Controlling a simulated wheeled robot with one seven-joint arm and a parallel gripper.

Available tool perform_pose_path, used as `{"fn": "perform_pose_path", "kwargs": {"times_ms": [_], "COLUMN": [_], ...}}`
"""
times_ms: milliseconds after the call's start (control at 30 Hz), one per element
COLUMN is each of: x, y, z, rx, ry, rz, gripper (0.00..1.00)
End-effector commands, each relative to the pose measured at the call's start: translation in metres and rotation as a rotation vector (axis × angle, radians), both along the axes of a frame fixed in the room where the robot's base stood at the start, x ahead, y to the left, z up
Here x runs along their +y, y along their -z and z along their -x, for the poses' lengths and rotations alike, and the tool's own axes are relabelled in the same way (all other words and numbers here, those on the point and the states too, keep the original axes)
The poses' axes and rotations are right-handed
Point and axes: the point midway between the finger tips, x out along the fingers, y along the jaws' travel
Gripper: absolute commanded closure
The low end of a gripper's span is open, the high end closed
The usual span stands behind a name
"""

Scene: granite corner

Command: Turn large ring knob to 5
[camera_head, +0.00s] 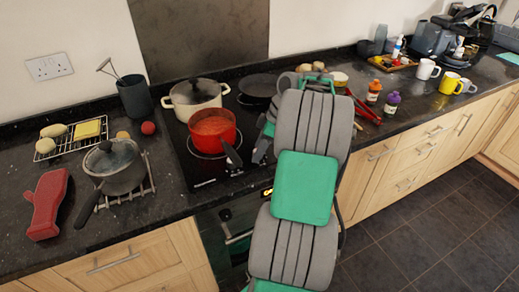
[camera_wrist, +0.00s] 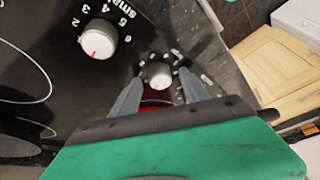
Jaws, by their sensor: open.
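In the wrist view, a white knob (camera_wrist: 159,74) with printed marks around it stands on the black panel, between the tips of my gripper (camera_wrist: 160,85). The gripper is open, with one finger on each side of the knob; I cannot tell if they touch it. Its marks are too small to read. A second white knob (camera_wrist: 97,40) is to the left, larger in view, with a red pointer line, digits and a word starting "sma" beside it. Which knob is the large ring one is not readable.
On the cooktop (camera_head: 198,175) stand a red pot (camera_head: 211,140) and a cream lidded pot (camera_head: 192,92). A grey pan (camera_head: 115,168) stands on a rack to the left. A red-handled tool (camera_head: 367,112) lies on the counter right of my arm. The floor (camera_head: 450,235) in front is clear.

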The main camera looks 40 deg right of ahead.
Motion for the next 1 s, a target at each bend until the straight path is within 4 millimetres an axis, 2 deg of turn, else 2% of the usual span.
{"fn": "perform_pose_path", "kwargs": {"times_ms": [133, 767, 1000], "x": [-0.0001, -0.0003, -0.0002], "y": [-0.0004, -0.0004, -0.0003], "z": [0.0, 0.0003, 0.0003], "rx": [0.0, 0.0, 0.001], "ry": [0.0, 0.001, 0.004], "rz": [0.0, 0.0, 0.0], "gripper": [0.47, 0.98, 1.0]}}
